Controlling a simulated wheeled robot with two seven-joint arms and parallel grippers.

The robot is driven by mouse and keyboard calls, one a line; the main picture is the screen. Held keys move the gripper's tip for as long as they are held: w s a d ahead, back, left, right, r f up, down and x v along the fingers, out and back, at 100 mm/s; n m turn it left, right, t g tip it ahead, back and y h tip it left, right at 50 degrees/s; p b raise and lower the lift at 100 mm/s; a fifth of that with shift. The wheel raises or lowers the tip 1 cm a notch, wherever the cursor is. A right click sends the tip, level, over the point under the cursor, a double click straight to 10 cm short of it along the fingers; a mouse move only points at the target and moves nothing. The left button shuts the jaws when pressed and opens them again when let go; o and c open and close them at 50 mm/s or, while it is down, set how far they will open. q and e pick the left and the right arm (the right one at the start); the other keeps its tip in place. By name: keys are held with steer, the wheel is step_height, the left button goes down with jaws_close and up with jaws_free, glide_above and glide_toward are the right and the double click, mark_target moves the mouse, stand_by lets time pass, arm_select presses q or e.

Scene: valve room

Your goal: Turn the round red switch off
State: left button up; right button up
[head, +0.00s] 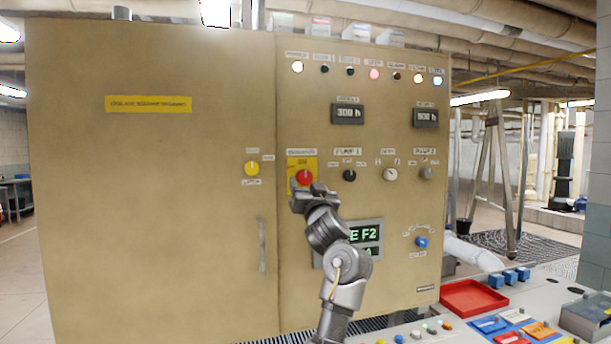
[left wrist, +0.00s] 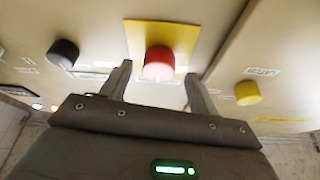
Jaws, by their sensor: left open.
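The round red switch (head: 304,178) sits on a yellow plate (head: 293,163) on the tan control cabinet. My left gripper (head: 314,190) is in front of the cabinet, just below and to the right of the red switch in the head view. In the left wrist view the red switch (left wrist: 158,63) shows ahead, between the two fingertips of my left gripper (left wrist: 160,80). The fingers are apart and hold nothing. I cannot tell whether they touch the switch. My right gripper is not in view.
A yellow knob (head: 252,168) is to the left of the red switch, and a black knob (head: 349,175) to its right. Lit displays (head: 365,236) sit below. A console with a red tray (head: 472,298) stands at the lower right.

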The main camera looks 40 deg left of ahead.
mark_target(304, 177)
arm_select(q)
steer(key=shift+p+x, duration=0.35)
steer(key=shift+x, duration=1.05)
steer(key=shift+d, duration=0.1)
steer(key=c, duration=1)
